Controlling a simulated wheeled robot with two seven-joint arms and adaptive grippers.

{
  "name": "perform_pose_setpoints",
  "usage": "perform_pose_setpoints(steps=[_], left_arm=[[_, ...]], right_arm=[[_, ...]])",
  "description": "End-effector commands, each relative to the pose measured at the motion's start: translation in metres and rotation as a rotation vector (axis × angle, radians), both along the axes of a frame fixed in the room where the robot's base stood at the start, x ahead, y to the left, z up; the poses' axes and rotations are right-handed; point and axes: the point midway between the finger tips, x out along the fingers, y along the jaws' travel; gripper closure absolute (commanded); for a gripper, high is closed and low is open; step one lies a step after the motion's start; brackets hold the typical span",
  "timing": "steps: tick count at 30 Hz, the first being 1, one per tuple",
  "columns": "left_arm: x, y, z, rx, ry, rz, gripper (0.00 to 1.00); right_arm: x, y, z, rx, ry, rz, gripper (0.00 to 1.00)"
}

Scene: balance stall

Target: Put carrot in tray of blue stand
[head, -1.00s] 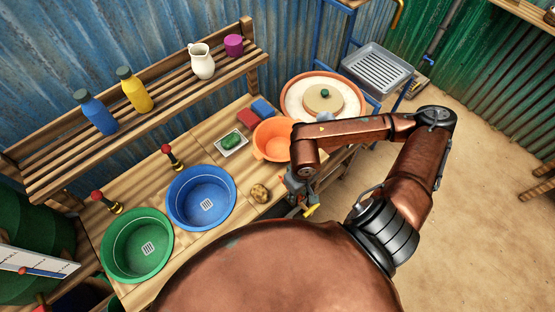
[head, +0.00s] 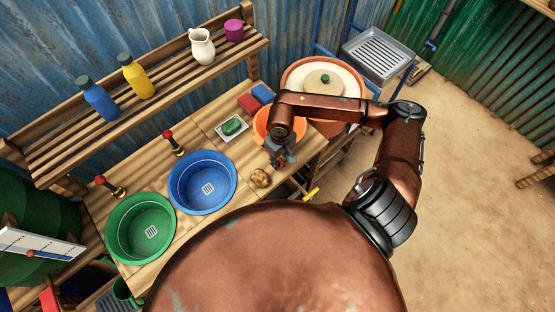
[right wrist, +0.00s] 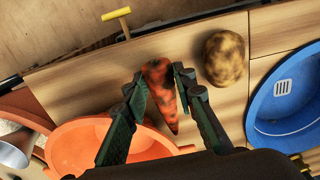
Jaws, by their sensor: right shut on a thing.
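In the right wrist view, the carrot (right wrist: 160,92), orange with dark patches, lies between the two fingers of my right gripper (right wrist: 160,76), which is shut on it. The wooden worktop is behind it. In the head view my right gripper (head: 284,160) is over the worktop, beside the orange basin; the carrot cannot be made out there. The blue stand (head: 349,33) is at the back right in the head view, with a grey ribbed tray (head: 379,56) on it, apart from the gripper. My left gripper is not in view.
The orange basin (right wrist: 75,143), a potato (right wrist: 223,58) and the blue basin (right wrist: 256,108) are near the gripper. A green basin (head: 111,235) stands further left. A round wheel tub (head: 345,82) stands between the worktop and the tray.

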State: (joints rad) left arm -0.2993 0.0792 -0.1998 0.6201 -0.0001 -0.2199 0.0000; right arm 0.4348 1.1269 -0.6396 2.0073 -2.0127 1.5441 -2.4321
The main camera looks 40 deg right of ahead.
Motion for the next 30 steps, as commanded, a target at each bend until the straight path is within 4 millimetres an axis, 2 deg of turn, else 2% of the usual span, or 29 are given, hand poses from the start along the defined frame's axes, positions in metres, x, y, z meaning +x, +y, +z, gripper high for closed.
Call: perform_pose_setpoints(steps=[3,6,15,26,27,30], left_arm=[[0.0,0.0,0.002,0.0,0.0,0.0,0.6],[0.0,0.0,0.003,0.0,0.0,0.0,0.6],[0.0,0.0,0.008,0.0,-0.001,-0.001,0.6],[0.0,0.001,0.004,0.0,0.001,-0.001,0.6],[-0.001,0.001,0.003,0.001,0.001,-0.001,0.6],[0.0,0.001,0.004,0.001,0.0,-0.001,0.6]], right_arm=[[0.015,0.001,0.001,0.001,-0.001,-0.001,0.99],[0.019,0.002,-0.001,0.001,0.001,-0.001,0.99],[0.018,0.002,-0.034,0.001,0.003,-0.002,0.99],[0.018,0.001,-0.039,-0.001,0.001,0.0,0.99],[0.018,0.001,-0.039,-0.001,0.001,-0.001,0.75],[0.018,0.001,-0.038,-0.001,0.001,-0.001,0.68]])
